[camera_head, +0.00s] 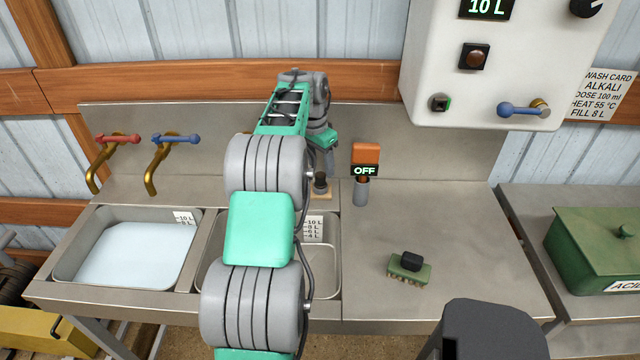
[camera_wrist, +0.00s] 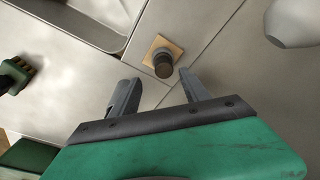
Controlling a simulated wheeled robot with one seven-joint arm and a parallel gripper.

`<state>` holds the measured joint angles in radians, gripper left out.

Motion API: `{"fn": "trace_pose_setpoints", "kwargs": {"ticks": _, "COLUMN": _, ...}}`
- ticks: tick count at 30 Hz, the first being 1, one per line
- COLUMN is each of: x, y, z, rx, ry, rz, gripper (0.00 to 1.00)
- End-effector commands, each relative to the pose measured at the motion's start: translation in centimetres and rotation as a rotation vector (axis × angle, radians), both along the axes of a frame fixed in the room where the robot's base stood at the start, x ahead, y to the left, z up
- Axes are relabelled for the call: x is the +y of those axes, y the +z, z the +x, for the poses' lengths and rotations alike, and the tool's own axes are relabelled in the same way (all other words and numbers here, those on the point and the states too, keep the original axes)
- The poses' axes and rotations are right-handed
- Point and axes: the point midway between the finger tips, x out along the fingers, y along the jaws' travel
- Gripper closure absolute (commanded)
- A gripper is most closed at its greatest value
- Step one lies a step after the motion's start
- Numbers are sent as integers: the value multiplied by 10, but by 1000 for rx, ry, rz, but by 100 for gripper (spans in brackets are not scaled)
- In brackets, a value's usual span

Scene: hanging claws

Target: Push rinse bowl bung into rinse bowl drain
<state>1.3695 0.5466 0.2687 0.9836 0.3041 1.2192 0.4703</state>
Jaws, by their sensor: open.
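A dark, round bung (camera_head: 320,184) stands on a small tan square pad (camera_head: 322,194) on the steel counter behind the right-hand basin (camera_head: 333,280). In the wrist view the bung (camera_wrist: 163,64) stands on its pad (camera_wrist: 152,44), just past and between my fingertips, with a gap to each finger. My gripper (camera_head: 325,160) is above the bung in the head view. It is open and empty in the wrist view (camera_wrist: 158,84). My arm covers much of the right basin, and its drain is hidden. I cannot tell which basin is the rinse bowl.
The left basin (camera_head: 60,262) holds pale liquid. Red (camera_head: 118,138) and blue (camera_head: 175,138) taps stand behind it. A grey post with an orange OFF sign (camera_head: 366,155) stands close right of the bung. A green brush (camera_head: 410,268) lies on otherwise clear counter at right.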

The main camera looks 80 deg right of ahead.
Motion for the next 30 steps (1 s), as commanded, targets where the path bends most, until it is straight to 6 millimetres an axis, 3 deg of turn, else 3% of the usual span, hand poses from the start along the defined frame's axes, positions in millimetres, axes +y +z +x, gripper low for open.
{"fn": "trace_pose_setpoints", "kwargs": {"ticks": 9, "x": -9, "y": -48, "z": 3, "rx": 0, "ry": 0, "rz": 1, "gripper": 46}}
{"fn": "trace_pose_setpoints", "kwargs": {"ticks": 17, "x": -10, "y": -53, "z": 3, "rx": 0, "ry": 1, "rz": -1, "gripper": 47}}
{"fn": "trace_pose_setpoints", "kwargs": {"ticks": 30, "x": -9, "y": -53, "z": 3, "rx": 0, "ry": 1, "rz": 0, "gripper": 83}}
